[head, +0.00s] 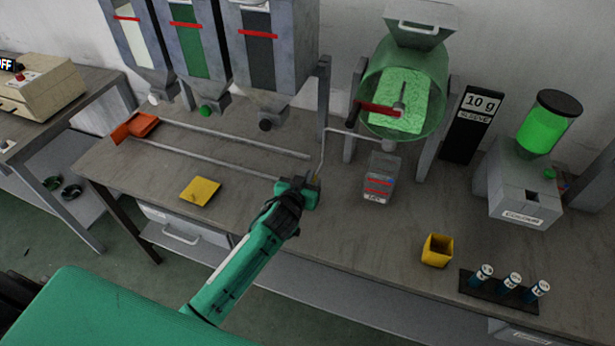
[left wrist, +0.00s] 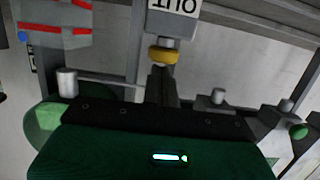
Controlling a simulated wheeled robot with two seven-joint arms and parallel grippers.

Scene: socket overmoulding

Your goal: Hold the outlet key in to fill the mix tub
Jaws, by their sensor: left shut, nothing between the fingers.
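My left gripper (head: 312,190) is over the front part of the bench, left of the mix tub (head: 380,180). Its fingers (left wrist: 161,72) are shut with nothing between them. In the left wrist view, a yellow knob-like key (left wrist: 164,54) sits at the fingertips, under a box with an upside-down "OUT" label (left wrist: 173,8). The fingertips look to be at the key; whether they press it in I cannot tell. My right gripper is out of view.
A bent crank rod (head: 322,150) stands close by my left gripper. Three hoppers (head: 265,65) are at the back left. An orange scoop (head: 135,127), yellow plate (head: 200,190), yellow cup (head: 437,250), and colour dispenser (head: 522,190) are on the bench (head: 240,165).

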